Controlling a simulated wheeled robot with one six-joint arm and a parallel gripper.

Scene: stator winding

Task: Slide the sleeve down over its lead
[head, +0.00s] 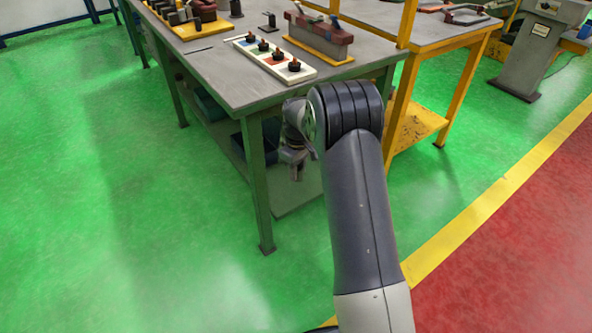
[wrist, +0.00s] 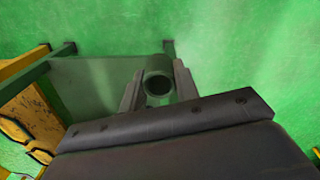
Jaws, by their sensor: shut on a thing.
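A short hollow tube, dark grey-green with an open round end, is the sleeve (wrist: 158,84). It sits between the two fingers of my gripper (wrist: 158,92) in the wrist view, and the fingers are closed on its sides. In the head view my gripper (head: 293,160) hangs beside the front edge of the grey workbench (head: 215,68), below the level of its top, over the floor. The sleeve is too small there to make out for certain. I cannot pick out the lead in either view.
On the bench lie a white tray (head: 305,75) with several small dark coils, a maroon block (head: 320,38) on a base, and a yellow board (head: 190,30) with dark parts. A yellow-framed bench (head: 425,120) adjoins at right. Green floor (head: 130,230) at left is clear.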

